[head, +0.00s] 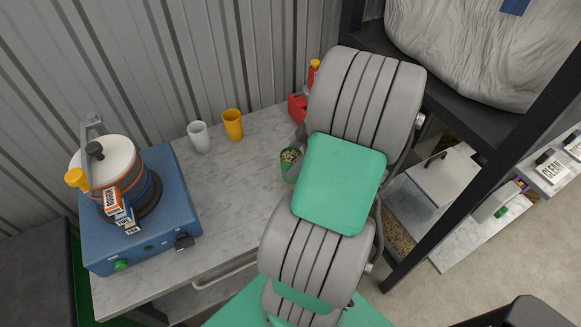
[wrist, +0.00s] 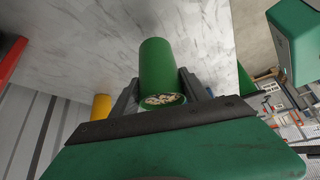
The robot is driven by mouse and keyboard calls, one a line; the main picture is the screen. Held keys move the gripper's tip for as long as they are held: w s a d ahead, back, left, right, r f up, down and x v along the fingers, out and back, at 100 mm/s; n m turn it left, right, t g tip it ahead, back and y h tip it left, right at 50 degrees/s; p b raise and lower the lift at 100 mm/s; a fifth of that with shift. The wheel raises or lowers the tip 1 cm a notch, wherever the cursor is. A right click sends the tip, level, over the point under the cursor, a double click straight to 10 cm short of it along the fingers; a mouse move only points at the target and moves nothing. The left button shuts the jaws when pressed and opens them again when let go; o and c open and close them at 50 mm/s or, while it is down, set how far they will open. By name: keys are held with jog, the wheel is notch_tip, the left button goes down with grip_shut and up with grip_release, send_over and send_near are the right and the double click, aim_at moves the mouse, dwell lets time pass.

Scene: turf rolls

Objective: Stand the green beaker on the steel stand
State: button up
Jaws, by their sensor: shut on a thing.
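The green beaker (head: 289,168) shows in the head view at the left edge of my arm, over the marble bench, with pale bits inside. In the wrist view the green beaker (wrist: 160,65) sits between the two dark fingers of my gripper (wrist: 158,88), which is shut on it. Its open mouth faces the wrist camera. I cannot tell whether its base touches the bench. I cannot make out a steel stand in either view.
On the bench (head: 232,190) stand a white cup (head: 199,137), a yellow cup (head: 233,125) and a red item (head: 297,108). A blue burner unit (head: 145,235) with a pot (head: 108,158) is at left. Dark shelving (head: 436,175) rises at right. The bench's middle is clear.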

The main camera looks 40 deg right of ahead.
notch_tip(320, 180, down, 3)
jog(key=shift+w+a+r+p, duration=0.1)
jog(key=shift+w+a+p, duration=0.05)
jog(key=shift+p, duration=0.3)
jog(key=shift+f, duration=0.45)
jog(key=o, duration=1.6)
jog(key=shift+r, duration=0.1)
